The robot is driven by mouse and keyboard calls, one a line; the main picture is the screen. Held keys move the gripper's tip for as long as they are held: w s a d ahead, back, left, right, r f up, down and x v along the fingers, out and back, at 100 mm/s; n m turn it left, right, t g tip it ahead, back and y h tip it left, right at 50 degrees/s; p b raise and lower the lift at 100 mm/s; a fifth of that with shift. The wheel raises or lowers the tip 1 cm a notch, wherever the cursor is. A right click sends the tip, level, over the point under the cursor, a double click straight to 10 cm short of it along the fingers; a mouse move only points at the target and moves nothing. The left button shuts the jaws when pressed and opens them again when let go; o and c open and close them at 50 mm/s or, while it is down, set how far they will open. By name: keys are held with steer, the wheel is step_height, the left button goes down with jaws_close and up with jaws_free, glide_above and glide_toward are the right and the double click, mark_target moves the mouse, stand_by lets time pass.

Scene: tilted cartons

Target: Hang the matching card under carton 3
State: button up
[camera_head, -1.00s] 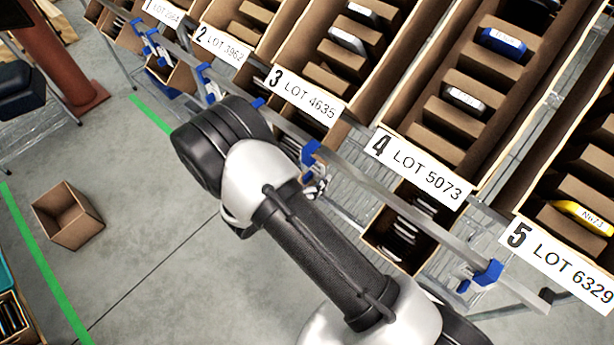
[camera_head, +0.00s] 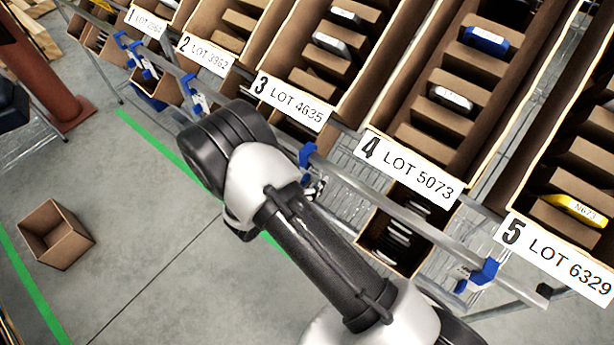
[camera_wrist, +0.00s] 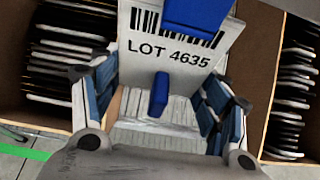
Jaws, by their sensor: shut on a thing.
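Carton 3 has a white label (camera_head: 290,101) reading LOT 4635, in the upper middle of the head view. A white card (camera_wrist: 172,48) with a barcode and LOT 4635 fills the middle of the wrist view. In the head view my arm hides most of the gripper, and the card cannot be made out there.
A metal rail (camera_head: 365,190) with blue clips (camera_head: 307,155) runs below the carton labels. Carton 4's label (camera_head: 410,167) and carton 5's label (camera_head: 558,265) are to the right. A bin of dark-edged cards (camera_head: 395,240) hangs under carton 4. An empty box (camera_head: 55,235) lies on the floor.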

steer(key=shift+f, duration=0.15)
steer(key=o, duration=1.1)
steer(key=v, duration=1.2)
